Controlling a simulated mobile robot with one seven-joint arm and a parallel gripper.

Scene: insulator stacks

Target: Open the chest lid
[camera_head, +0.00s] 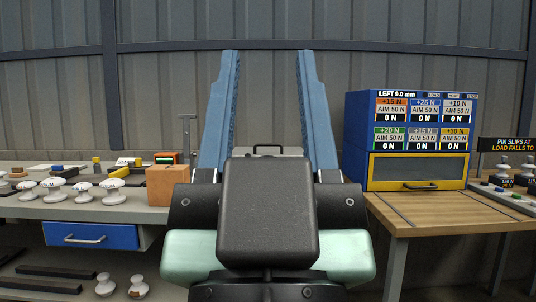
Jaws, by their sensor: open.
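My gripper (268,56) is in the middle of the view, seen from behind, with its two blue fingers upright and spread wide apart. Nothing is between the fingers near their tips. A grey box-like thing with a dark handle on top (280,149) shows behind the gripper, between the lower parts of the fingers. It may be the chest; its lid looks flat and shut. Most of it is hidden by my gripper, so its front and its distance from the fingers cannot be told.
On the left, a grey bench (60,209) holds white insulators (52,189) and a brown box (167,185). A blue drawer (91,235) is below. On the right, a blue cabinet (357,145) with load readouts stands on a wooden table (440,212). A corrugated wall is behind.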

